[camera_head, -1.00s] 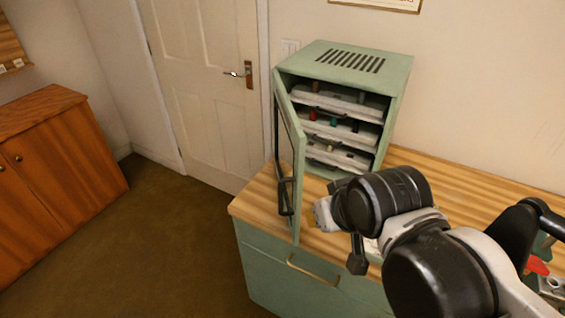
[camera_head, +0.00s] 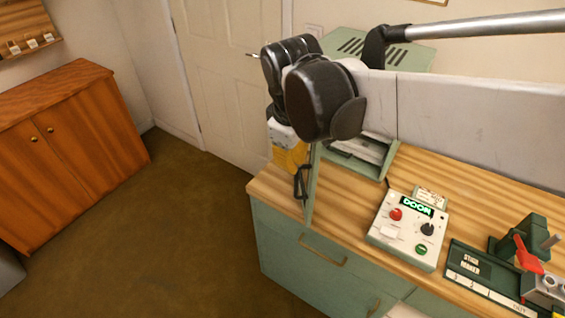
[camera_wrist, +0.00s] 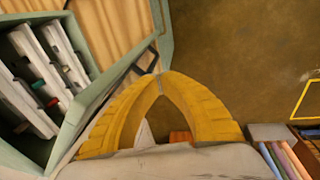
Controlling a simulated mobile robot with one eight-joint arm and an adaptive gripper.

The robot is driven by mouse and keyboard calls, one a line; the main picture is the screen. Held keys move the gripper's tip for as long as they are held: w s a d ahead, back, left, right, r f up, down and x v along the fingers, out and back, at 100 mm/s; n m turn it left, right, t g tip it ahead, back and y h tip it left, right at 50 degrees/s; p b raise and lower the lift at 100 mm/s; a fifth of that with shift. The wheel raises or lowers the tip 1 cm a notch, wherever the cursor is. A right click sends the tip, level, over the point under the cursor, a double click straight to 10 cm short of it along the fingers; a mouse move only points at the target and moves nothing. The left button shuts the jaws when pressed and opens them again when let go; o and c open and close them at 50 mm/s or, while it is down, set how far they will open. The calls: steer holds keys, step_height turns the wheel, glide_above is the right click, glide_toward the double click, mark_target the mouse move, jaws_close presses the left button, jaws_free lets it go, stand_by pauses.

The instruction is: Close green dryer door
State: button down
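The green dryer (camera_head: 415,55) stands on the counter, mostly hidden behind my arm in the head view. Its shelves of trays show at the left of the wrist view, where its green wall (camera_wrist: 20,150) frames them. The green door (camera_head: 312,190) stands open, seen nearly edge-on, with a dark handle (camera_head: 300,182) on its outer side. In the wrist view the handle (camera_wrist: 147,60) lies just beyond my fingertips. My yellow gripper (camera_head: 290,157) is on the outer left side of the door. Its fingertips (camera_wrist: 160,76) meet, with nothing visible between them. Contact with the door cannot be told.
A stick maker (camera_head: 480,270) is farther right. A wooden cabinet (camera_head: 70,150) stands at the left. The brown floor between is clear.

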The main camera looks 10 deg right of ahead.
steer(key=w+a+n+g+h+p, duration=0.2)
steer(key=w+a+n+g+p, duration=0.1)
steer(key=w+a+n, duration=0.3)
steer(key=d+b+x, duration=0.2)
steer(key=b+x, duration=0.1)
steer(key=x, duration=0.9)
steer(key=shift+s+r+b, duration=0.2)
steer(key=shift+r+b, duration=0.1)
steer(key=shift+b, duration=0.1)
steer(key=shift+d, duration=0.15)
steer(key=w+d+n+t, duration=0.1)
steer(key=d+n, duration=0.3)
steer(key=d, duration=1)
steer(key=w+d+n+t, duration=0.1)
steer(key=w+d+n, duration=0.2)
steer(key=d, duration=1.2)
steer(key=shift+w+n, duration=0.35)
steer(key=shift+n, duration=0.45)
